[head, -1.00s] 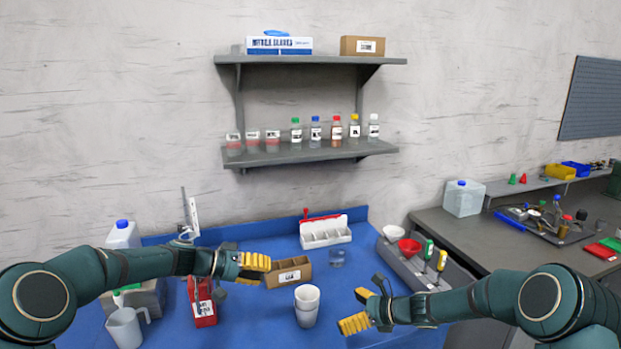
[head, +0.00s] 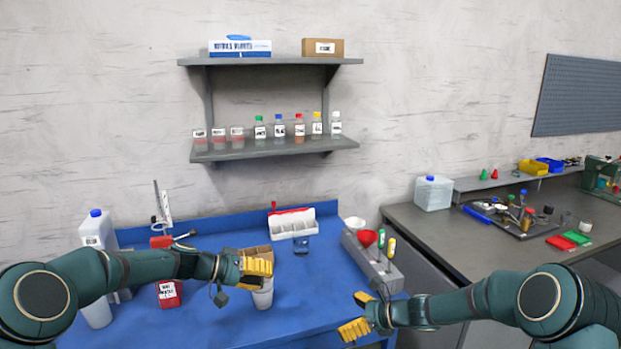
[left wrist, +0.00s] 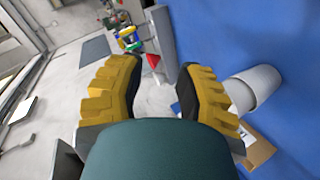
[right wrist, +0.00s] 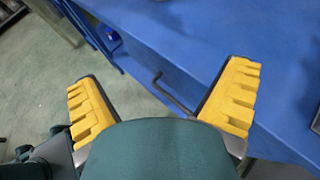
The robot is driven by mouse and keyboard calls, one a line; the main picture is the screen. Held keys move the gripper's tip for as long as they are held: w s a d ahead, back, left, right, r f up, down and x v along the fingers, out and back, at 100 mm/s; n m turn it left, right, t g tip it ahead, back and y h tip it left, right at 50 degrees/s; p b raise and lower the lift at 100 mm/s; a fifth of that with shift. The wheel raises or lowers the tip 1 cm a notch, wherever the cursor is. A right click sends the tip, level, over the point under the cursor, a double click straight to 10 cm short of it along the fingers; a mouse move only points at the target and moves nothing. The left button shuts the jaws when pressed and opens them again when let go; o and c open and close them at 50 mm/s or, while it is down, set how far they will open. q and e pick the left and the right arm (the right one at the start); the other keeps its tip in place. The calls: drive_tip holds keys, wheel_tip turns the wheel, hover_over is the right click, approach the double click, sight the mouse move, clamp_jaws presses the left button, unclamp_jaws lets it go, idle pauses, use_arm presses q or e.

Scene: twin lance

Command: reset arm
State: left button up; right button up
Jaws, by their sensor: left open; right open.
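My left gripper (head: 256,275) is open and empty above the blue bench, in front of a white cup and a cardboard box. Its yellow fingers stand wide apart in the left wrist view (left wrist: 158,95), with the white cup (left wrist: 255,88) to their right. My right gripper (head: 360,315) is open and empty near the front right edge of the bench. Its yellow fingers are apart in the right wrist view (right wrist: 165,100), with floor and the bench side between them. Neither gripper holds anything.
A shelf (head: 275,150) with bottles hangs behind. A grey counter (head: 430,220) stands right.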

use_arm(q)
drive_tip(key=s+d+f+n+g+y, duration=0.1)
drive_tip(key=s+f+y, duration=0.2)
drive_tip(key=s+f, duration=0.55)
drive_tip(key=s+d+f+n+g+y, duration=0.15)
drive_tip(key=s+f, duration=0.35)
drive_tip(key=f, duration=0.6)
use_arm(e)
drive_tip(key=s+f+n+g+h, duration=0.45)
drive_tip(key=s+f+n, duration=0.45)
drive_tip(key=s+f, duration=0.6)
use_arm(q)
drive_tip(key=s+f+y, duration=0.2)
drive_tip(key=s+f, duration=0.1)
drive_tip(key=s, duration=0.7)
drive_tip(key=s+f+y, duration=0.2)
drive_tip(key=s+f, duration=0.2)
drive_tip(key=s, duration=0.6)
drive_tip(key=shift+s+a+f, duration=0.15)
drive_tip(key=shift+a+f, duration=0.15)
drive_tip(key=shift+a, duration=0.15)
use_arm(e)
drive_tip(key=s+f+n+h, duration=0.1)
drive_tip(key=s+n+h, duration=0.2)
drive_tip(key=s+n, duration=0.9)
drive_tip(key=s, duration=0.4)
drive_tip(key=shift+s+f, duration=0.2)
drive_tip(key=shift+s, duration=0.05)
drive_tip(key=shift+a+t, duration=0.1)
drive_tip(key=shift+t, duration=0.15)
